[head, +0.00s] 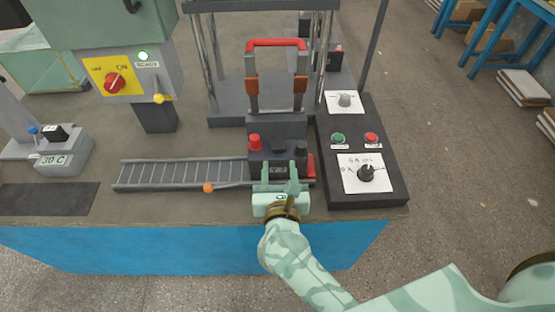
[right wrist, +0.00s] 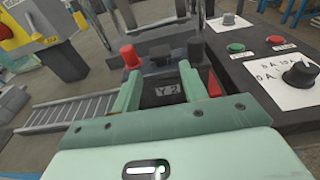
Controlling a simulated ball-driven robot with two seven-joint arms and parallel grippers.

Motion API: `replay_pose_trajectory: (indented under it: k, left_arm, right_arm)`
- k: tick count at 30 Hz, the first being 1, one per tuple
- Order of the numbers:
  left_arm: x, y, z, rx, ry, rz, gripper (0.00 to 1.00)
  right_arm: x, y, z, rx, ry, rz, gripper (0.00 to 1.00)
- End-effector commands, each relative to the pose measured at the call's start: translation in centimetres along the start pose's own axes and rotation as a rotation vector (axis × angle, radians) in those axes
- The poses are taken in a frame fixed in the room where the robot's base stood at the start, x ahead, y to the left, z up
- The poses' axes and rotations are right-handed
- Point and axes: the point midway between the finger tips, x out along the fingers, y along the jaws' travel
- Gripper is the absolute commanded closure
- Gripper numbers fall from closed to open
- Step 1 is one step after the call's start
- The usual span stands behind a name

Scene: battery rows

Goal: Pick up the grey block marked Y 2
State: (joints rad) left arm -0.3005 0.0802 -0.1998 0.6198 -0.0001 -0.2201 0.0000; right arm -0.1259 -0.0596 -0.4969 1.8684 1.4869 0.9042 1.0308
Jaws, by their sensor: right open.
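The dark grey block marked Y 2 (head: 277,157) sits at the right end of the ladder-like rail, with a red post and dark posts on top. In the right wrist view its front face, with the Y 2 label (right wrist: 169,90), lies between the two fingers. My right gripper (head: 280,178) is open, pale green, and its fingers reach toward the block's front from the table's near edge. In the wrist view the fingers (right wrist: 161,88) stand on either side of the label; I cannot tell whether they touch the block. My left gripper is not in view.
A frame with a red handle (head: 277,43) stands behind the block. A black control panel (head: 385,185) with knobs and buttons is close on the right. The rail (head: 185,173) runs left, with an orange ball (head: 208,188) at its front. A 30 C block (head: 52,160) stands far left.

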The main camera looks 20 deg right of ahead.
Motion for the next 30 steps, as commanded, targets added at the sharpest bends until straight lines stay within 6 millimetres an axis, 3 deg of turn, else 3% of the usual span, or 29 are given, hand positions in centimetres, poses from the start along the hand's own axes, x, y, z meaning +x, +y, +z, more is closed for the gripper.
replay_pose_trajectory:
  k: [4, 11, 19, 29, 30]
  left_arm:
    - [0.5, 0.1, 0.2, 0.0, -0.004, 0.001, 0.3]
    - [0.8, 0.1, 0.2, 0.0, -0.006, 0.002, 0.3]
    - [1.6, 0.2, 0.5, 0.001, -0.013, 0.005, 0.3]
    - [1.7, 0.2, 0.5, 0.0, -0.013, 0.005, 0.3]
    - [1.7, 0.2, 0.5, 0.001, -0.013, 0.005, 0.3]
  right_arm:
    - [3.4, 0.0, -0.1, -0.001, -0.002, 0.0, 0.56]
    - [5.6, 0.0, -0.1, -0.004, -0.001, 0.0, 0.56]
    - [9.8, 0.0, -0.1, -0.004, -0.002, 0.001, 0.56]
    - [10.8, 0.0, 0.1, -0.004, -0.002, 0.0, 0.56]
    - [10.8, 0.0, 0.1, -0.004, -0.002, 0.0, 0.68]
